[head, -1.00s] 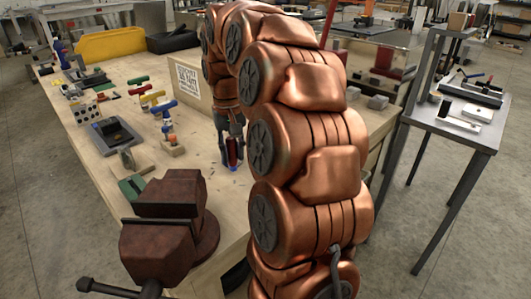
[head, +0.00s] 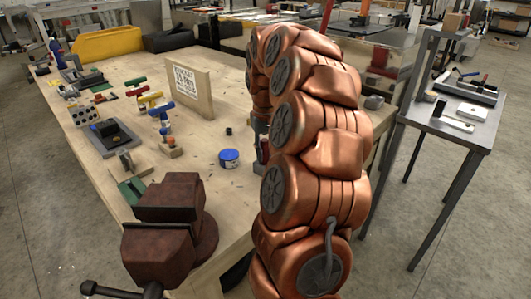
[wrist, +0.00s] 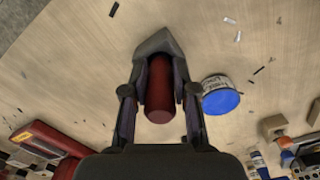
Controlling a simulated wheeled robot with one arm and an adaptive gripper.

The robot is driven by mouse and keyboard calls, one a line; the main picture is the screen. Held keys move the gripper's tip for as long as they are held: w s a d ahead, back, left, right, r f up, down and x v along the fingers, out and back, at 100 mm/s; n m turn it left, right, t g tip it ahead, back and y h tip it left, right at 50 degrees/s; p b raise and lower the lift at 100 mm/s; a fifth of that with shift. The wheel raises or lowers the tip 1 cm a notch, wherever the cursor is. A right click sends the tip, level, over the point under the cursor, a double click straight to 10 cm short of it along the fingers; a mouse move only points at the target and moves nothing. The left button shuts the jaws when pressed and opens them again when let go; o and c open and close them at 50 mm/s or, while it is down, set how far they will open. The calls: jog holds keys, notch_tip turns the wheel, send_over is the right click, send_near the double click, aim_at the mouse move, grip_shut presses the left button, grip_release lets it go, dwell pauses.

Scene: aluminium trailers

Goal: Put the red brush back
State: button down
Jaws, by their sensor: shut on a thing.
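The red brush shows in the wrist view as a dark red cylinder (wrist: 160,92), seen nearly end-on between the fingers. My gripper (wrist: 160,72) is shut on it over the wooden bench (head: 200,190). In the head view my gripper (head: 262,138) is mostly behind my copper arm, right of the blue-lidded tin, with a bit of the red brush (head: 263,150) showing. The brush's bristles are not clearly visible, and I cannot tell how far it is above the bench.
The blue-lidded tin (head: 229,158) stands close left of my gripper, with a small black cup (head: 229,131) behind it. A wooden sign block (head: 190,85) stands farther back. A rusty vise (head: 170,220) is at the front. Several tools lie along the left. A grey side table (head: 450,125) stands right.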

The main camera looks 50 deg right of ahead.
jog(key=shift+f, duration=0.45)
jog(key=shift+f, duration=0.1)
jog(key=c, duration=0.9)
grip_release()
jog(key=shift+w+r+b, duration=0.1)
jog(key=shift+r+b, duration=0.55)
jog(key=shift+r, duration=5.5)
jog(key=shift+a, duration=0.15)
